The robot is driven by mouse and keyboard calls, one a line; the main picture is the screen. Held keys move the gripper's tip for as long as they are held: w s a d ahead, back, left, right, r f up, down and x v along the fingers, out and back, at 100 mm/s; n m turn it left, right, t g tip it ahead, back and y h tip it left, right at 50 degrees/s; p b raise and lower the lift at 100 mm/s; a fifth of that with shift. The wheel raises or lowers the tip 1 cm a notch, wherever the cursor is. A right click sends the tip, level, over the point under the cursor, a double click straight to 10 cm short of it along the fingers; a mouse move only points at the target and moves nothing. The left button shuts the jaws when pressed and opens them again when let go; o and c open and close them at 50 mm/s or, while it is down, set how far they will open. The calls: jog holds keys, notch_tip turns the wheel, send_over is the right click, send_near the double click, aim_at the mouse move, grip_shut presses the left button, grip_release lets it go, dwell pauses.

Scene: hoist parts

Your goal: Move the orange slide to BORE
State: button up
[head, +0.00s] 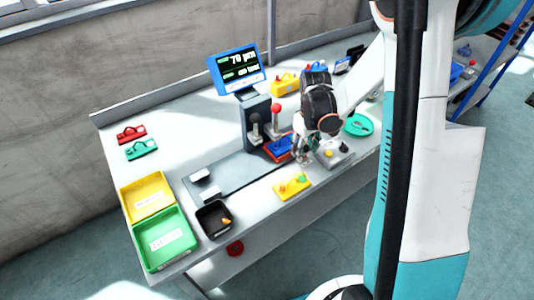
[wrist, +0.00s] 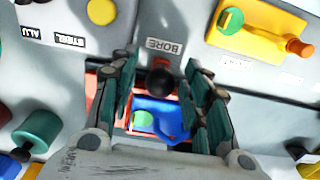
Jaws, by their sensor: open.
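A red-orange piece (wrist: 92,84), which looks like the slide, shows partly behind my fingers in the wrist view. A dark round knob (wrist: 160,82) stands in front of it, just below the BORE label (wrist: 163,46). A blue part with a green disc (wrist: 150,118) lies within the red-orange edges. My gripper (wrist: 158,75) is open, with its fingers on either side of the knob; I cannot tell whether they touch it. In the head view my gripper (head: 305,155) is low over the bench beside the blue part (head: 280,147). My fingers hide much of the slide.
A grey box with a yellow knob (head: 328,153) stands close to my gripper. A yellow part (head: 293,187) lies at the bench's front. A column with a screen (head: 236,70) and levers stands behind. Yellow (head: 147,196) and green (head: 163,241) trays sit at the left.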

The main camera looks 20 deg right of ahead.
jog(key=shift+r, duration=0.1)
notch_tip(320, 180, up, 9)
jog(key=p, duration=0.6)
notch_tip(320, 180, up, 12)
dwell(0.5)
dwell(0.7)
